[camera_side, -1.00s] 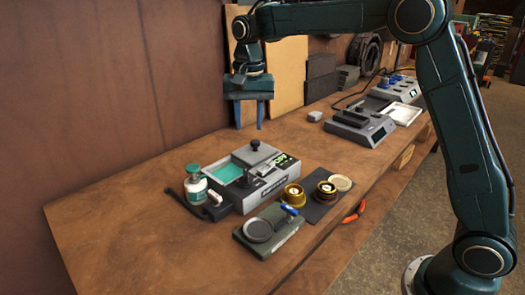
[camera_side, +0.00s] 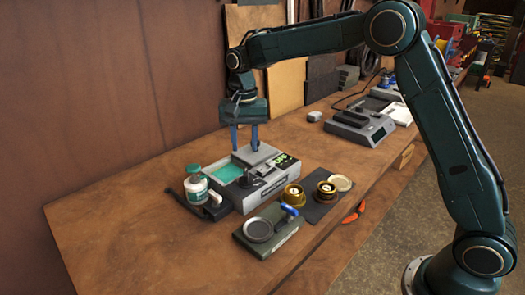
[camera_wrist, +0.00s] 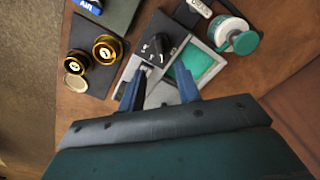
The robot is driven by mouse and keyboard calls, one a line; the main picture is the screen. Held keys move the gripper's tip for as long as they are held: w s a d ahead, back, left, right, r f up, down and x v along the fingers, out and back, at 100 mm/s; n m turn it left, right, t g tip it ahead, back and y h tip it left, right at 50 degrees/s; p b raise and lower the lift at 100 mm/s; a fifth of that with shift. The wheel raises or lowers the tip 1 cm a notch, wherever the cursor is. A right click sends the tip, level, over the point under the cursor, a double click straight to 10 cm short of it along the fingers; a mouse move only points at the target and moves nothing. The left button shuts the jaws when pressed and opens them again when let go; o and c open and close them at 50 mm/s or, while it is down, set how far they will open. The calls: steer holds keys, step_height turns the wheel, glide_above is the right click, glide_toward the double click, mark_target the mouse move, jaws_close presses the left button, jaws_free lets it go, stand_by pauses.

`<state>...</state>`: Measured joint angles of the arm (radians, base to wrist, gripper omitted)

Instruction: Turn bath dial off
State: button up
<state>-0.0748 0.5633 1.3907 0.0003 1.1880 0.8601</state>
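The bath (camera_side: 262,190) is a grey box with a teal basin (camera_side: 229,172), a raised grey plate and a green-lit display (camera_side: 284,160). Its black dial (camera_side: 247,180) sits on top beside the basin; it also shows in the wrist view (camera_wrist: 156,46), beyond my fingertips. My gripper (camera_side: 244,150) is above the back of the bath, pointing down, with its two blue fingers apart and nothing seen between them. In the wrist view the open fingers (camera_wrist: 160,88) reach over the grey plate, apart from the dial. The display text is too small to read surely.
A white bottle with a green cap (camera_side: 196,184) stands left of the bath. Brass pieces (camera_side: 293,195) lie on a dark mat at right, and a dish holder (camera_side: 258,228) is in front. Another grey device (camera_side: 358,126) stands farther back. The left of the bench is clear.

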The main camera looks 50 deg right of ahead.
mark_target(246, 172)
step_height(246, 172, down, 9)
steer(key=shift+r, duration=0.1)
stand_by(0.4)
jaws_close()
